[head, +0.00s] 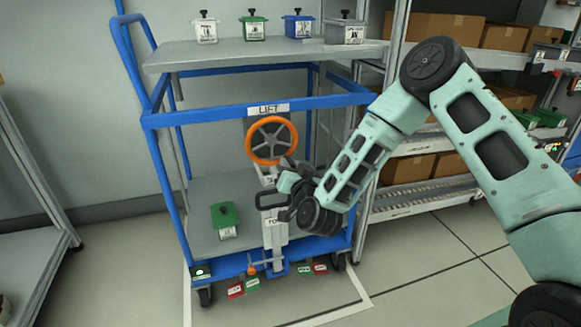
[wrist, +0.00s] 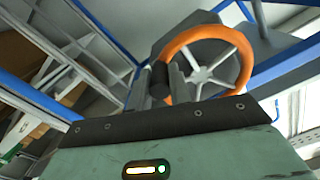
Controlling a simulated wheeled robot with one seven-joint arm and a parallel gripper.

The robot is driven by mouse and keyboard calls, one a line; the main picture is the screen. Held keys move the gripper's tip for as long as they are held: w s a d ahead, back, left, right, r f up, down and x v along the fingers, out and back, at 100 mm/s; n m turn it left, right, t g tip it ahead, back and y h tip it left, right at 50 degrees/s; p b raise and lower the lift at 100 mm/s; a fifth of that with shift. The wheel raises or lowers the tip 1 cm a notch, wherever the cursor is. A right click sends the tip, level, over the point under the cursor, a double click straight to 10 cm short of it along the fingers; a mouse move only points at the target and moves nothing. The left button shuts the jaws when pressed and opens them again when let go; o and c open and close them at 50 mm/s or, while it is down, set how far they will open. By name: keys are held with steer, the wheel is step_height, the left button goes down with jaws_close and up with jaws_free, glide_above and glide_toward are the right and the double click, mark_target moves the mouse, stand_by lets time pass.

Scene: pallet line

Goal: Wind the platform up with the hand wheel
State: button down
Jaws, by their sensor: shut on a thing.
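The orange hand wheel (head: 250,146) stands upright below a LIFT label on the blue trolley (head: 205,119). It also shows large in the wrist view (wrist: 240,48), with grey spokes and a dark knob (wrist: 159,82) at its rim. My gripper (head: 287,166) is at the lower right of the wheel in the head view. In the wrist view its two fingers (wrist: 160,88) stand on either side of the knob, shut on it. The trolley has an upper grey platform (head: 200,54) and a lower grey deck (head: 188,193). I cannot tell which one the wheel lifts.
White, green, blue and grey boxes (head: 254,29) with black knobs stand on the upper platform. A green-lidded box (head: 226,222) stands on the lower deck. Racks with cardboard boxes (head: 408,168) are close on the right.

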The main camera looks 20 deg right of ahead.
steer(key=shift+a+r, duration=0.15)
steer(key=shift+a, duration=0.3)
steer(key=c, duration=1.3)
jaws_free()
steer(key=shift+d, duration=0.1)
